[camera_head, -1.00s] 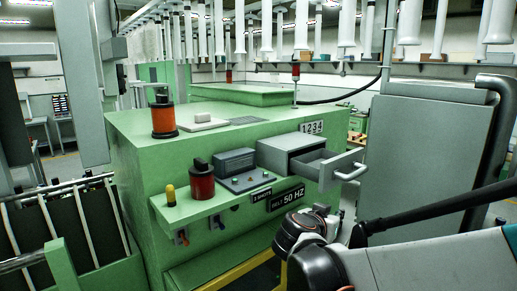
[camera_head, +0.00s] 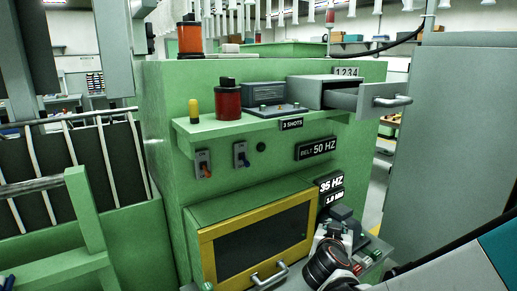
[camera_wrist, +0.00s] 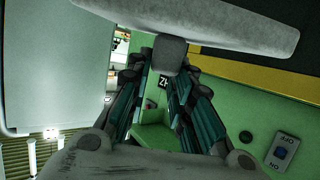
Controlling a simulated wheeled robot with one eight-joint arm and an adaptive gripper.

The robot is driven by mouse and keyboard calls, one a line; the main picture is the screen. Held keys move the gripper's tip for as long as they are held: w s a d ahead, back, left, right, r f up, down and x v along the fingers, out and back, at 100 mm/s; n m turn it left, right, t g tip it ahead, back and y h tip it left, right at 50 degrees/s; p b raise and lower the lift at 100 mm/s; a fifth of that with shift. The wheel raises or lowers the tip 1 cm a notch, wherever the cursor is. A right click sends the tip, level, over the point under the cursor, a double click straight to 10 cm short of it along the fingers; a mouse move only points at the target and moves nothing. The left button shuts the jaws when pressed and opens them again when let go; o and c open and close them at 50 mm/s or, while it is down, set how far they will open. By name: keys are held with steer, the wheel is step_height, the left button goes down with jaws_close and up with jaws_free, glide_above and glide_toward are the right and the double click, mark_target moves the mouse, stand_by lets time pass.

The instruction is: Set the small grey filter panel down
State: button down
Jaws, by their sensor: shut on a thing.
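In the wrist view my gripper (camera_wrist: 168,66) is shut on a grey block-like grip, which joins a wide pale grey piece across the top of the view. I take this to be the small grey filter panel (camera_wrist: 215,22), seen nearly edge-on. It is held clear of the green machine face behind it, as far as I can tell.
The green machine (camera_head: 165,120) carries a shelf (camera_head: 205,127) with a red cylinder (camera_head: 227,100) and an open grey drawer (camera_head: 345,92). Below is a yellow-framed door (camera_head: 208,255) with a handle (camera_head: 268,276). A tall grey cabinet (camera_head: 450,130) stands right.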

steer(key=shift+n+y, duration=0.5)
steer(key=shift+y, duration=0.1)
steer(key=f+b, duration=0.2)
steer(key=f, duration=0.1)
steer(key=a+f+b, duration=0.1)
steer(key=f+b, duration=0.1)
steer(key=f, duration=0.2)
steer(key=shift+s+a, duration=0.1)
steer(key=shift+a, duration=0.1)
